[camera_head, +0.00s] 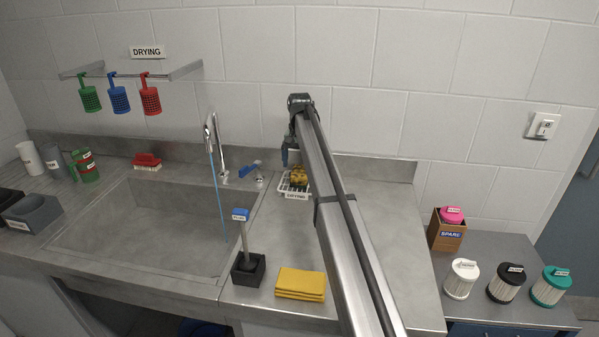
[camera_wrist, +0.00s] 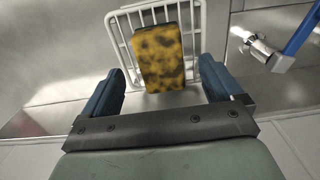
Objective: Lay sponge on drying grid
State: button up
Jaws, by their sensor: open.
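The sponge (camera_wrist: 158,52), yellow with dark stains, lies on the white wire drying grid (camera_wrist: 123,50) in the wrist view. In the head view the sponge (camera_head: 299,174) shows on the drying grid (camera_head: 284,188), partly behind my arm. My gripper (camera_wrist: 160,72) is open, with one blue finger on each side of the sponge's near end and gaps between fingers and sponge. In the head view my gripper (camera_head: 290,155) is over the back of the grid. The exact height of the fingers above the sponge is hard to tell.
A tap (camera_head: 211,135) runs water into the sink (camera_head: 150,228), with a blue-handled valve (camera_head: 250,168) left of the grid. A brush in a black holder (camera_head: 248,269) and a folded yellow cloth (camera_head: 300,284) stand in front. The counter right of my arm is clear.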

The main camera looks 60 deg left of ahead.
aim_at(300, 172)
notch_tip(300, 172, up, 7)
jog(key=shift+f, duration=0.15)
